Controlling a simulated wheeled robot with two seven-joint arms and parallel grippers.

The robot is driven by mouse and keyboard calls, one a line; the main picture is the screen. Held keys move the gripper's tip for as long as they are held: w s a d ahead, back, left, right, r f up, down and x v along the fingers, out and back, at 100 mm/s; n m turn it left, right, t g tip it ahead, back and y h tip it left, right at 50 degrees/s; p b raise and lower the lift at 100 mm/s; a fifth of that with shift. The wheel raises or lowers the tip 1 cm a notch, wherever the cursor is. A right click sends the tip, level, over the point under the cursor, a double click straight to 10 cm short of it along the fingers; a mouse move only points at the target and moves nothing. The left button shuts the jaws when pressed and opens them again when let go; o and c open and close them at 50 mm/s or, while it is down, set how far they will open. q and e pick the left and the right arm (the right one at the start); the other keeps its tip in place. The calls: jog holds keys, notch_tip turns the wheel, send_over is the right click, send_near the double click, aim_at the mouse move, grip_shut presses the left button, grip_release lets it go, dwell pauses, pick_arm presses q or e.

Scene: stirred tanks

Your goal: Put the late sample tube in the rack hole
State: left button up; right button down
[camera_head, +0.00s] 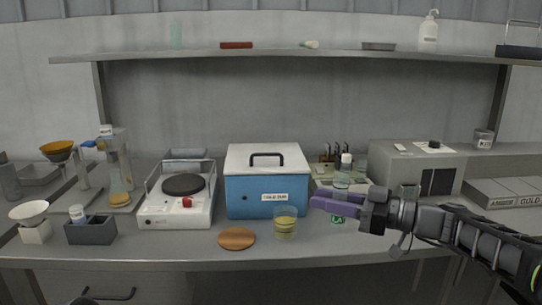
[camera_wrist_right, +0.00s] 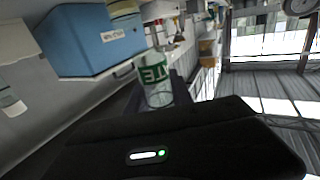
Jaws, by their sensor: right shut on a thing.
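My right gripper (camera_head: 330,207) reaches in from the right over the front of the bench, its purple fingers shut. It is shut on the late sample tube (camera_head: 338,219), whose green label shows just below the fingers. In the right wrist view the tube (camera_wrist_right: 154,90) is clear with green lettering; the fingers hide part of it. A dark grey block (camera_head: 90,232), which may be the rack, stands at the left front with a white-capped vial (camera_head: 77,213) in it. No empty hole is clear to see. My left gripper is not in view.
A blue cold box (camera_head: 250,199) with a white lid stands mid-bench, left of the gripper. In front are a beaker of yellow liquid (camera_head: 285,225) and a round cork mat (camera_head: 237,238). A stirrer hotplate (camera_head: 150,211) stands between box and block. A shelf (camera_head: 300,52) runs above.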

jog(key=s+d+f+m+t+h, duration=0.1)
jog(key=s+d+f, duration=0.25)
jog(key=f, duration=0.55)
jog(key=s+d+f+t, duration=0.1)
jog(key=s+d+f, duration=0.1)
jog(key=s+f, duration=0.5)
jog(key=s+d+f+m+t+h, duration=0.1)
jog(key=s+d+f, duration=0.1)
jog(key=f, duration=1)
pick_arm(q)
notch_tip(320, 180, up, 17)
jog(key=p, duration=1.7)
pick_arm(e)
notch_tip(320, 180, up, 11)
jog(key=d, duration=0.1)
jog(key=shift+s, duration=0.2)
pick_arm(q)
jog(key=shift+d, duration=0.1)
